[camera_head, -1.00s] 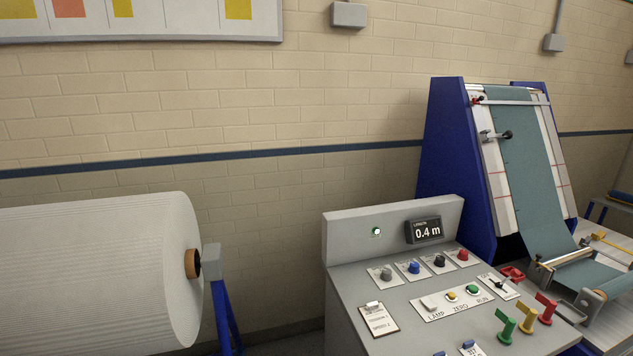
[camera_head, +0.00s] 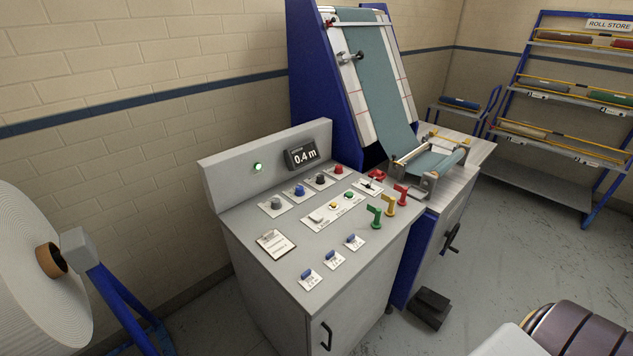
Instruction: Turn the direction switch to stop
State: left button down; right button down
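The grey control console (camera_head: 290,240) stands in the middle of the view, its sloped top facing me. A white plate with a small black lever switch (camera_head: 369,186) sits toward its right back edge. A row of knobs runs along the back: grey (camera_head: 276,203), blue (camera_head: 299,190), black (camera_head: 320,179) and red (camera_head: 338,169). The labels are too small to read, so I cannot tell which control is the direction switch or how it is set. Neither of my grippers is in view.
Several blue switches (camera_head: 331,256) lie in front. A large white roll (camera_head: 35,290) is at left. Floor is clear toward the roll store rack (camera_head: 560,90).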

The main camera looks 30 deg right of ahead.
aim_at(319, 180)
jog(key=k+l, duration=0.15)
jog(key=l, duration=0.25)
jog(key=k+l+z, duration=0.1)
jog(key=l, duration=0.3)
jog(key=k+l, duration=0.25)
jog(key=l, duration=0.15)
